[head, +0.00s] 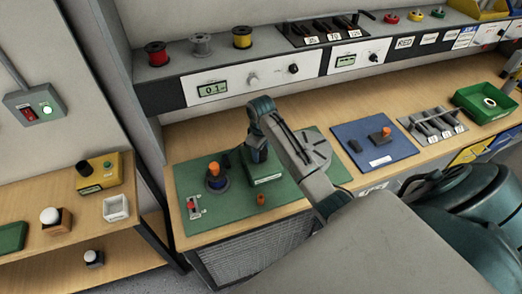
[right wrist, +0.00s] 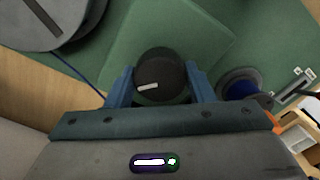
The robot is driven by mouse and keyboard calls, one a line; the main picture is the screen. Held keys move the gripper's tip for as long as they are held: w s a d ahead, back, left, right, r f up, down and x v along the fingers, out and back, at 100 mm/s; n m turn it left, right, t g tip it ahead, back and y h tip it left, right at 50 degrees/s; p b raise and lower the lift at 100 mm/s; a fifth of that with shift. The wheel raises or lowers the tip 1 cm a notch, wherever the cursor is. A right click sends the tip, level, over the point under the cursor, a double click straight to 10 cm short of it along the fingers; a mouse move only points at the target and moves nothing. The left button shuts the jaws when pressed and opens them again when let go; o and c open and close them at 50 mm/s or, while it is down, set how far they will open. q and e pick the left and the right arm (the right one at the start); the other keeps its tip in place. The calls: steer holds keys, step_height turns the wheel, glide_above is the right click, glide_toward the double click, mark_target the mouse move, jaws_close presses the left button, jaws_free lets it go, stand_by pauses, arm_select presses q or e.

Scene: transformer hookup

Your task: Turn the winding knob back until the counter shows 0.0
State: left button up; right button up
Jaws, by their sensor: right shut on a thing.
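The winding knob (right wrist: 160,75) is round and black with a white pointer line. In the right wrist view it sits between the two blue fingers of my right gripper (right wrist: 158,88), which is shut on it. In the head view my right gripper (head: 258,154) reaches down over the green winder base (head: 266,178) on the green mat, and hides most of the knob. The counter (head: 212,89) on the back panel appears to read 0.1; the small digits are hard to read. My left gripper is not in view.
On the green mat (head: 225,221), a blue-and-orange spool post (head: 217,178) and a small red-handled switch (head: 192,207) stand left of the winder. An orange peg (head: 260,199) stands in front. A blue mat (head: 368,158) lies to the right. Wire spools stand on the shelf above.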

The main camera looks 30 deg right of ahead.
steer(key=shift+n, duration=0.5)
steer(key=o, duration=1)
